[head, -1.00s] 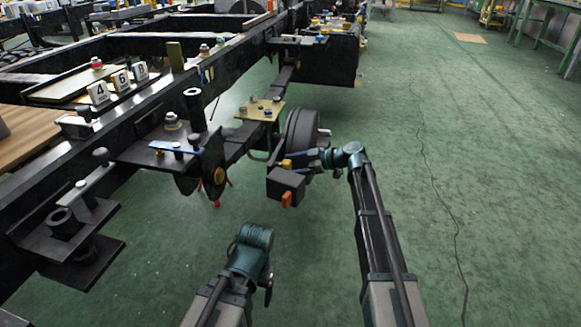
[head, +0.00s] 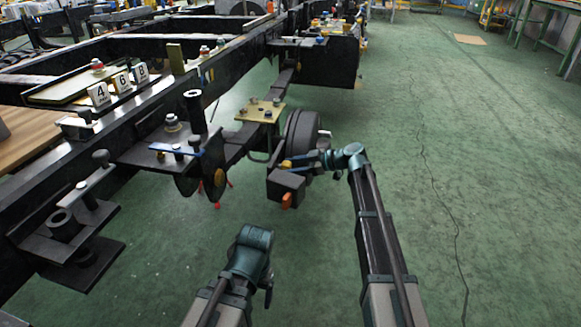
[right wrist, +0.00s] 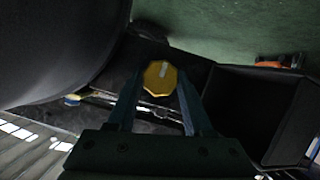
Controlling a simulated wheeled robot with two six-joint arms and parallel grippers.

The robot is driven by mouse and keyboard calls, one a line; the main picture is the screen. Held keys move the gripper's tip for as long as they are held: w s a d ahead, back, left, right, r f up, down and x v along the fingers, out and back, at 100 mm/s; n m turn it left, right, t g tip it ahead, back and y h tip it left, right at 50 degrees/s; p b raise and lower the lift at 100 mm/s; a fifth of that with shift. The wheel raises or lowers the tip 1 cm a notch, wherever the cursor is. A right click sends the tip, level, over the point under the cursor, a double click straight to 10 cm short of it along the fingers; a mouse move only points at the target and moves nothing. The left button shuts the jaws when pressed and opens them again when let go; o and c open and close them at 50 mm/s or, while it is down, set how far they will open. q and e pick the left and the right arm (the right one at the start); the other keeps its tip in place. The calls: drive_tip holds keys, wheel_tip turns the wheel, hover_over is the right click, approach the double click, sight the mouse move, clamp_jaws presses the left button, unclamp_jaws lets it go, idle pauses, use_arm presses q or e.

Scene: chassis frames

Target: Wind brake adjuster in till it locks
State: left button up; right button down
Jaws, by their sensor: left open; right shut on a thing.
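The brake adjuster is a yellow faceted knob with a pale mark on its face, between my right fingertips in the right wrist view (right wrist: 161,78). It shows in the head view as a small yellow spot (head: 286,163) between the black box and the brake drum (head: 301,132). My right gripper (right wrist: 160,92) is shut on the knob, a finger on each side; it reaches in from the right in the head view (head: 293,160). My left gripper (head: 268,292) is open, low in the head view above the floor, away from the chassis; its fingertips are hard to make out.
A black box (head: 287,184) with an orange part (head: 287,200) sits just below the knob; it also shows at right in the right wrist view (right wrist: 235,110). The dark chassis frame (head: 150,112) runs along the left. The green floor (head: 480,170) is clear at right.

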drive_tip(key=shift+w+m+g, duration=0.1)
drive_tip(key=shift+m+g, duration=0.2)
drive_tip(key=shift+w+d+m+g, duration=0.1)
drive_tip(key=shift+m+g, duration=0.2)
drive_tip(key=shift+m, duration=0.3)
drive_tip(key=shift+m+g+y, duration=0.5)
drive_tip(key=shift+m+g, duration=0.4)
drive_tip(key=shift+m, duration=0.4)
idle(0.5)
drive_tip(key=shift+c, duration=1.5)
unclamp_jaws()
drive_tip(key=p+v, duration=0.4)
drive_tip(key=v, duration=0.9)
drive_tip(key=shift+d, duration=0.4)
